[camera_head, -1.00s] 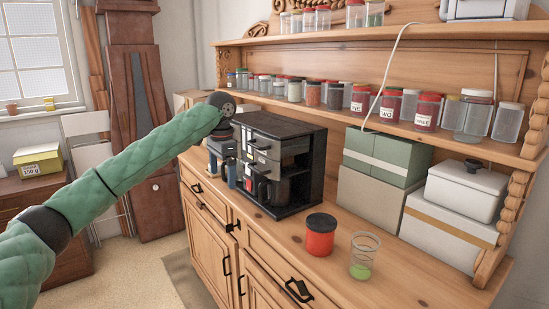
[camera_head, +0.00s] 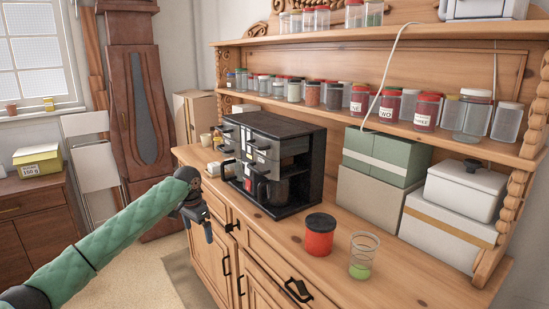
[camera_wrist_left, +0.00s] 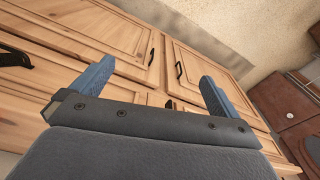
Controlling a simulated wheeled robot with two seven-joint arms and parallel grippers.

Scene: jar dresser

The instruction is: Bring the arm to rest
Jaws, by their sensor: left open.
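My left arm, in a green quilted sleeve, comes in from the left in the head view. Its gripper (camera_head: 203,224) hangs pointing down in front of the dresser (camera_head: 262,262), left of the coffee machine (camera_head: 270,150). In the left wrist view the two blue fingers of the gripper (camera_wrist_left: 158,72) are spread wide apart with nothing between them. Wooden cabinet doors with dark handles lie behind the fingers. My right gripper is not in view.
A red jar with a black lid (camera_head: 320,235) and a glass with green contents (camera_head: 362,256) stand on the dresser top. Jars line the shelf (camera_head: 380,118). A folded chair (camera_head: 97,165) and a tall clock (camera_head: 140,110) stand at the left. The floor between is clear.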

